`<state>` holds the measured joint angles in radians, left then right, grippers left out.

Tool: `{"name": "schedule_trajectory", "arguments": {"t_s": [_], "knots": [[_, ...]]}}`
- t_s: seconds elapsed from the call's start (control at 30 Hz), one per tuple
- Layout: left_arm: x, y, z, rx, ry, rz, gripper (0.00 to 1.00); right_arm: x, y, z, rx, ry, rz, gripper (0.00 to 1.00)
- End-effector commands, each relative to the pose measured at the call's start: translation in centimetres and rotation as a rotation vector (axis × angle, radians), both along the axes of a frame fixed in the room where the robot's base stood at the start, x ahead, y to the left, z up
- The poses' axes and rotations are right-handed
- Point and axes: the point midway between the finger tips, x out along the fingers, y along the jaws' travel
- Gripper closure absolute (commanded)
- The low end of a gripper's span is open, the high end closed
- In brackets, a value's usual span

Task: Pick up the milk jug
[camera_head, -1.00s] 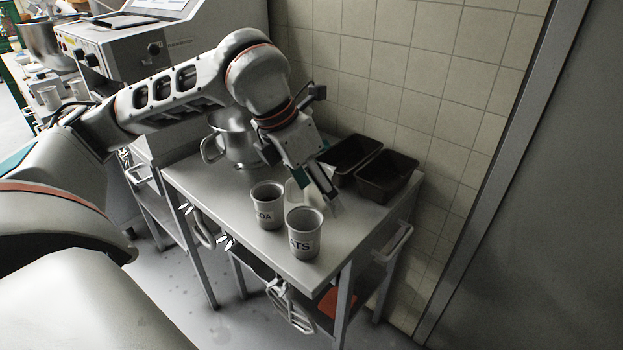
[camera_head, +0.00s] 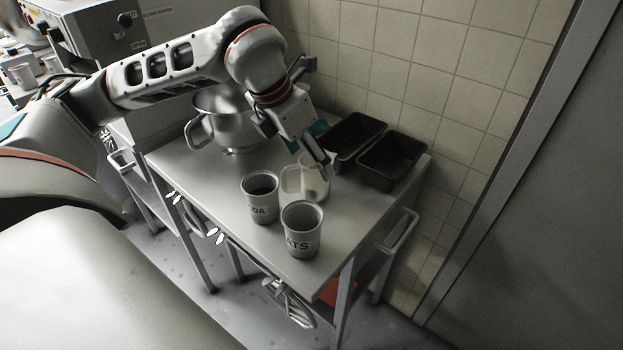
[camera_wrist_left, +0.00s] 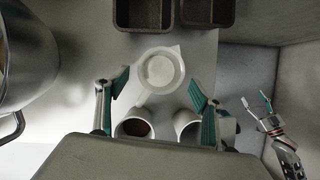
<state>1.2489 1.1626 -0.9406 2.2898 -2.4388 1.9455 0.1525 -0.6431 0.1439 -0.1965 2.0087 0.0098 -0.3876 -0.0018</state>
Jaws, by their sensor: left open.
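The milk jug is a pale, whitish jug (camera_head: 314,188) on the steel table, with its handle on the left. It is partly hidden by my left gripper (camera_head: 325,170). In the left wrist view the milk jug (camera_wrist_left: 159,71) appears from above, its round mouth between and slightly beyond the fingertips. My left gripper (camera_wrist_left: 159,80) is open, pointing down at the jug; no grip on it shows. My right gripper (camera_wrist_left: 254,99) appears at the right of the left wrist view, fingers apart and empty, away from the jug.
Two grey cups, one marked "OA" (camera_head: 261,208) and one "ATS" (camera_head: 301,243), stand close in front of the jug. Two dark loaf tins (camera_head: 393,160) lie behind it by the tiled wall. A steel mixing bowl (camera_head: 226,130) stands at the left of the steel table (camera_head: 215,185).

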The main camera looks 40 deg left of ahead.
Motion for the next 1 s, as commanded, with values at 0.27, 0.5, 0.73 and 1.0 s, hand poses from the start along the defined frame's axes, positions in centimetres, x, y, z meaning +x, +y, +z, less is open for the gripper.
{"name": "schedule_trajectory", "arguments": {"t_s": [0.27,0.5,0.73,1.0], "knots": [[1.1,-0.3,-3.0,0.0,0.003,0.001,0.33,0.8,0.1,0.1,-0.002,-0.013,0.003,0.41],[1.1,-0.3,-2.9,0.0,0.001,0.001,0.51,1.3,0.3,0.6,0.001,-0.025,0.002,0.41],[1.2,-0.3,-2.9,0.0,0.0,0.0,0.81,1.0,0.4,0.4,0.004,-0.019,0.002,0.41],[1.2,-0.3,-2.5,-0.001,-0.001,0.001,0.81,0.3,0.4,0.1,0.004,-0.007,0.001,0.41]]}}
